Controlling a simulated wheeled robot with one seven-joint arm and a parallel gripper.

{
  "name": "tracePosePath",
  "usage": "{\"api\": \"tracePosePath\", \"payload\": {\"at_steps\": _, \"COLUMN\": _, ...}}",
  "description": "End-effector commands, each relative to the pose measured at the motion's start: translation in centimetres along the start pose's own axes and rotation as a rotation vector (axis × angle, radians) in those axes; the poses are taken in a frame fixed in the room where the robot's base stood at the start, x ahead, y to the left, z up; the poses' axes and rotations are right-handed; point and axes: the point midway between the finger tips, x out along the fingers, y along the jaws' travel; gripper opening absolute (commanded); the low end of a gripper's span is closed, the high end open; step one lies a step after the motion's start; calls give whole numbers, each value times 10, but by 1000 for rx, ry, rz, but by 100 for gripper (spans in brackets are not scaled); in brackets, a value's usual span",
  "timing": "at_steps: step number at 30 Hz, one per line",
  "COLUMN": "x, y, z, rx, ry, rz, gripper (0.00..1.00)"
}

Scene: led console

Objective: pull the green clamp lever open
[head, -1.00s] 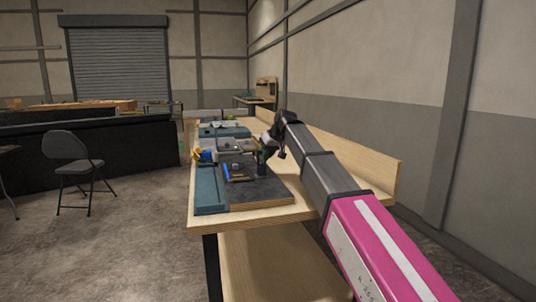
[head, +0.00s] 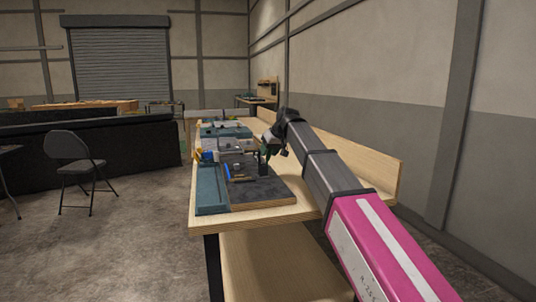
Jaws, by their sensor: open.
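A small patch of green (head: 265,150), which looks like the green clamp lever, shows right at the end of my arm above the dark board. My gripper (head: 271,153) is at the board's right side, pointing down, with its jaws open. It is very close to the green part. I cannot tell whether they touch, and the jaws partly hide the lever. The lever's angle is too small to make out.
The dark board (head: 262,191) lies on the wooden workbench (head: 281,213) with a teal mat (head: 211,192) at its left. A blue part (head: 228,172) and grey blocks stand on the board. A raised ledge (head: 369,168) runs along the bench's right. A folding chair (head: 74,159) stands left on open floor.

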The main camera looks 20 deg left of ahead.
Motion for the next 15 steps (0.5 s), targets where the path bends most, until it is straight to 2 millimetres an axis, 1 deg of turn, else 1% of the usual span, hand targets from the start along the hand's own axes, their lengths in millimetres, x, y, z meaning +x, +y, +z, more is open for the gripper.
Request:
{"api": "tracePosePath", "payload": {"at_steps": 1, "x": -9, "y": 0, "z": 0, "rx": 0, "ry": 2, "rz": 0, "gripper": 47}}
{"api": "tracePosePath", "payload": {"at_steps": 9, "x": -59, "y": 0, "z": 1, "rx": -1, "ry": 2, "rz": 1, "gripper": 47}}
{"api": "tracePosePath", "payload": {"at_steps": 15, "x": -86, "y": 0, "z": 0, "rx": -1, "ry": 0, "rz": 0, "gripper": 47}}
